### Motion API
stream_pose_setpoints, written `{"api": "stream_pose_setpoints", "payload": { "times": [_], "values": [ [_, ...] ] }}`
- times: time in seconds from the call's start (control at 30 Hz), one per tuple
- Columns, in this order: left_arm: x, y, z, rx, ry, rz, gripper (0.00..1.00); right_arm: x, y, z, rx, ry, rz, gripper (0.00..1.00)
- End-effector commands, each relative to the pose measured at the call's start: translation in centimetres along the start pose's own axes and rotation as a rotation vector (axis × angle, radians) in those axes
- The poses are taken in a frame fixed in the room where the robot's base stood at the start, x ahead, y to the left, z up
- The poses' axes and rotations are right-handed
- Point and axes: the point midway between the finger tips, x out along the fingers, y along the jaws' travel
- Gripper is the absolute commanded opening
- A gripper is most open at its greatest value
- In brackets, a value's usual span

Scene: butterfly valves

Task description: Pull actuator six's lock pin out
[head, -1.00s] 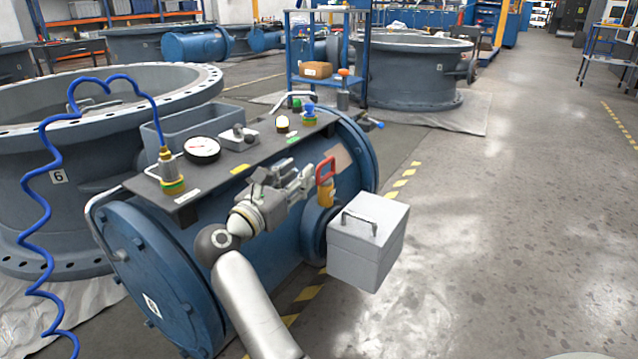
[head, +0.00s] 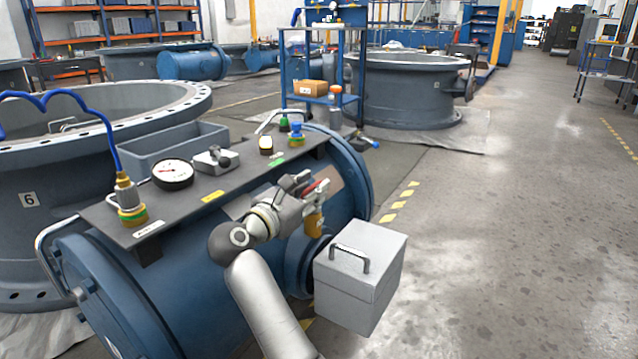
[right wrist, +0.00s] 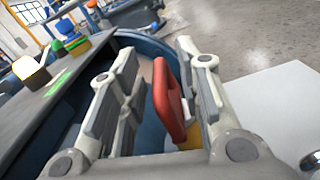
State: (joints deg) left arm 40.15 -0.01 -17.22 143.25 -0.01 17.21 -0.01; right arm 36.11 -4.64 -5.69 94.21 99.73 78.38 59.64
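The lock pin's red loop handle (head: 322,187) stands above a yellow-orange body (head: 314,223) on the right side of the blue actuator (head: 185,290). In the right wrist view the red handle (right wrist: 170,105) lies between the two fingers, closer to the right one. My right gripper (head: 312,187) is open around the handle, with a clear gap on the left finger's side. It also shows in the right wrist view (right wrist: 158,65). The pin's lower end is hidden. My left gripper is not in view.
A grey box (head: 360,275) with a handle juts out just right of the pin. A dark plate (head: 205,190) on the actuator carries a gauge (head: 172,173) and a brass fitting with a blue hose (head: 127,200). A grey valve body (head: 45,230) marked 6 stands at left.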

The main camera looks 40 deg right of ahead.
Motion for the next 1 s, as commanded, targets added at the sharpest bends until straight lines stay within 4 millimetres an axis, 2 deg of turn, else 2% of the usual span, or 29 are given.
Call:
{"api": "stream_pose_setpoints", "payload": {
  "times": [0.37, 0.6, 1.0],
  "values": [
    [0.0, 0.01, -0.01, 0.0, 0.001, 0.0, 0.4, 0.13, 0.01, 0.0, -0.001, 0.0, 0.001, 0.31],
    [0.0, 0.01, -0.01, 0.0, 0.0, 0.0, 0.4, 0.13, 0.0, 0.0, -0.001, 0.0, 0.001, 0.0],
    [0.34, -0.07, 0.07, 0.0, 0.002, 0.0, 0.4, 0.11, 0.08, 0.43, 0.0, 0.0, 0.001, 0.0]
  ]
}}
